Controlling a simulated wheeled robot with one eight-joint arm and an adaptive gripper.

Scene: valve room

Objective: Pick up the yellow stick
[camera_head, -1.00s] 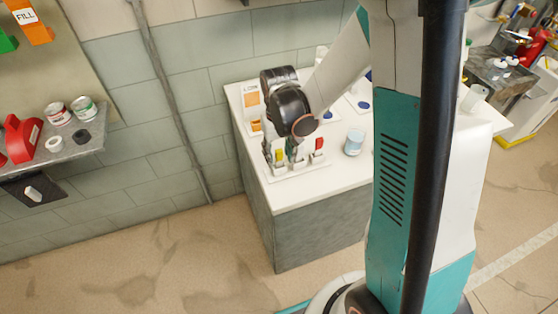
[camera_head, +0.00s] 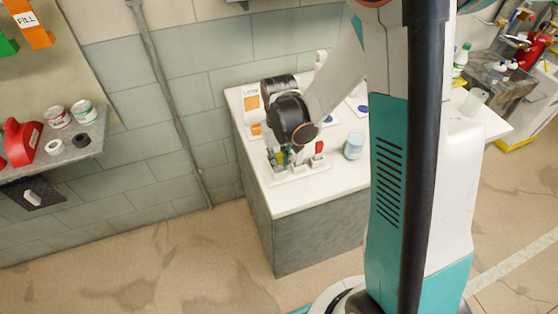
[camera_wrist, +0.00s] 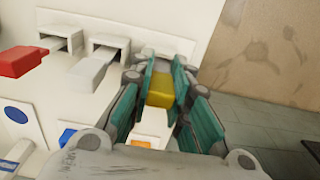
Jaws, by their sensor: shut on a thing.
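The yellow stick (camera_wrist: 160,91) sits between the teal-padded fingers of my gripper (camera_wrist: 160,95) in the wrist view. My gripper is shut on it. In the head view my gripper (camera_head: 287,156) is low over the white holder (camera_head: 295,173) on the counter, and the yellow stick (camera_head: 286,150) shows only as a small patch there. The red stick also shows in the head view (camera_head: 319,147). The lower end of the yellow stick is hidden.
The white counter (camera_head: 330,180) carries a light-blue-and-white can (camera_head: 353,146) right of the holder. An orange-and-white box (camera_head: 251,105) stands behind, near the tiled wall. A shelf (camera_head: 85,150) at left holds cans and a red container. The floor in front is clear.

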